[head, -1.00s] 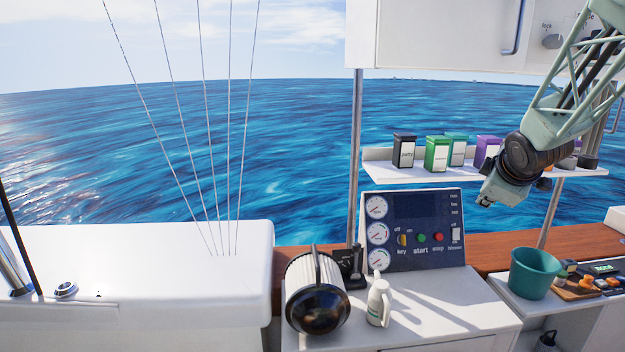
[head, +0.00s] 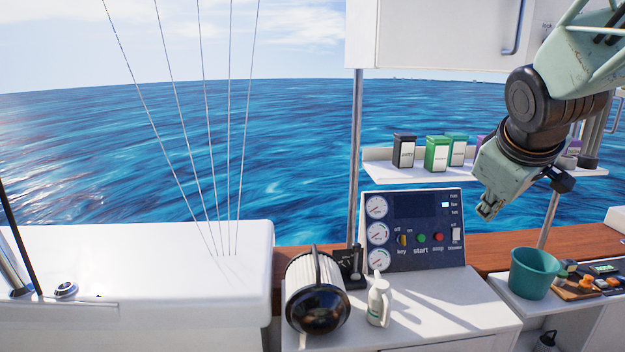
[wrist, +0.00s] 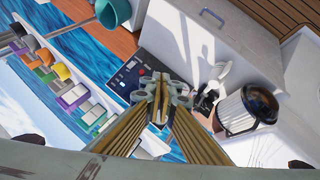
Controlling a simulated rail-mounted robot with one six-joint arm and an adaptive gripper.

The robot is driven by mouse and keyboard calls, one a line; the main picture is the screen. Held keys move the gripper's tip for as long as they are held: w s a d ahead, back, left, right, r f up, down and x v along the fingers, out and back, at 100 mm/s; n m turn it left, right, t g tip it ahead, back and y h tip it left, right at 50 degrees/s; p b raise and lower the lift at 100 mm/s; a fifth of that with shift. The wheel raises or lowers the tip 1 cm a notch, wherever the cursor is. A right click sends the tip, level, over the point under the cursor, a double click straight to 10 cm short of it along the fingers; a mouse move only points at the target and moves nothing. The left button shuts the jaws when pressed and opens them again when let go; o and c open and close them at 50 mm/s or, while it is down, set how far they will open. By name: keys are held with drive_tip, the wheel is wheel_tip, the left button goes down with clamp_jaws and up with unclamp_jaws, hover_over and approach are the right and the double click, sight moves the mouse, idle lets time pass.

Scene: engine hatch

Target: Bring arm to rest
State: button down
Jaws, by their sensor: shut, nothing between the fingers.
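My gripper (head: 488,206) hangs in the air at the right of the head view, in front of the shelf and to the right of the control panel (head: 428,205). It is shut with nothing between its fingers and points down and to the left. In the wrist view my gripper (wrist: 163,92) shows shut, covering part of the control panel (wrist: 122,80). My arm comes down from the upper right of the head view.
A shelf (head: 380,171) holds several labelled boxes, partly behind my arm. A teal bucket (head: 534,272) stands lower right. A lamp (head: 317,296) and a white bottle (head: 378,302) stand on the counter. A white cabinet (head: 430,35) hangs above.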

drive_tip(key=s+a+f+m+g+y, duration=0.1)
drive_tip(key=s+a, duration=0.4)
drive_tip(key=s, duration=0.6)
drive_tip(key=s+a+f+m+g+y, duration=0.1)
drive_tip(key=s+a, duration=0.5)
drive_tip(key=s, duration=0.6)
drive_tip(key=s+a+m+g+y, duration=0.1)
drive_tip(key=s+a+m, duration=0.2)
drive_tip(key=s, duration=0.9)
drive_tip(key=a, duration=0.2)
drive_tip(key=shift+a+f+m, duration=0.3)
drive_tip(key=shift+f, duration=0.1)
drive_tip(key=c, duration=3.4)
unclamp_jaws()
drive_tip(key=shift+w, duration=0.1)
